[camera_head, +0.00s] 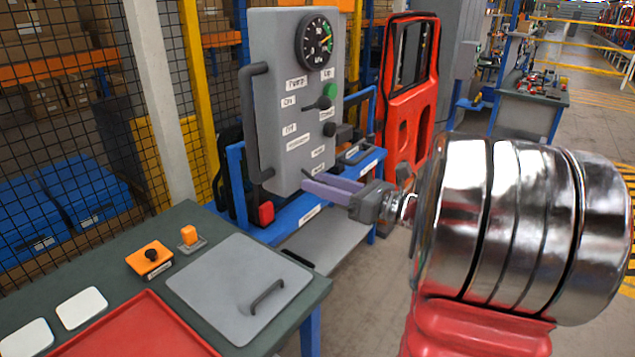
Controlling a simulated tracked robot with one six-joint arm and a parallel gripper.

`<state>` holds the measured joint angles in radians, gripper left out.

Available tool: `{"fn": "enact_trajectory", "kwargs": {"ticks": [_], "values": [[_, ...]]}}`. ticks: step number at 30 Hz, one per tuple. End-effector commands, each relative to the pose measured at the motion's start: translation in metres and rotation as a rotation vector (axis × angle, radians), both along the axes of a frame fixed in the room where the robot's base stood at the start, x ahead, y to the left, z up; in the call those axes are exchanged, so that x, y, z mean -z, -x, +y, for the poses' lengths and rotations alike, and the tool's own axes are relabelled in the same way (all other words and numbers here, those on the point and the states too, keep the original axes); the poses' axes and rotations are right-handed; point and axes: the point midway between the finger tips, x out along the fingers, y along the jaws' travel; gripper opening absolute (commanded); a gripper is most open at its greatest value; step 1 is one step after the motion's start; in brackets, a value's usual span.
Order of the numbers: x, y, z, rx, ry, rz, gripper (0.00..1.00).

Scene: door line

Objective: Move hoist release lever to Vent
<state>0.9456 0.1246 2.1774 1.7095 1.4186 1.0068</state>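The grey control panel (262,110) stands upright in the middle of the camera_head view, with a gauge, knobs and small white labels. A label low on its face (317,167) seems to read Vent, with another just above it; the print is too small to be sure. My gripper (310,179) is at the panel's lower right edge, its two lilac fingers pointing left and apart. A thin dark piece (308,174) shows by the fingertips. It may be the hoist release lever, but most of it is hidden and I cannot tell if the fingers touch it.
A black lever (318,104) sits higher on the panel, and a long grey handle (256,120) runs along its left side. A blue frame (290,222) stands below. A green bench (190,219) with a red tray (140,330) is at front left.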

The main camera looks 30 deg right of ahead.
Motion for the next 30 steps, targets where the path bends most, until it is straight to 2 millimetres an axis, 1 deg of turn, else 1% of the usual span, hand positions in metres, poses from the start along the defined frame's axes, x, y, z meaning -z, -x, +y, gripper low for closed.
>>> {"fn": "enact_trajectory", "kwargs": {"ticks": [3, 6, 15, 30], "values": [[0.000, -0.010, 0.005, -0.002, 0.000, 0.001, 0.36], [0.000, -0.014, 0.007, -0.001, 0.000, 0.000, 0.36], [0.000, -0.015, 0.007, 0.000, 0.000, 0.000, 0.36], [0.000, -0.015, 0.007, 0.000, 0.000, 0.000, 0.01]]}}
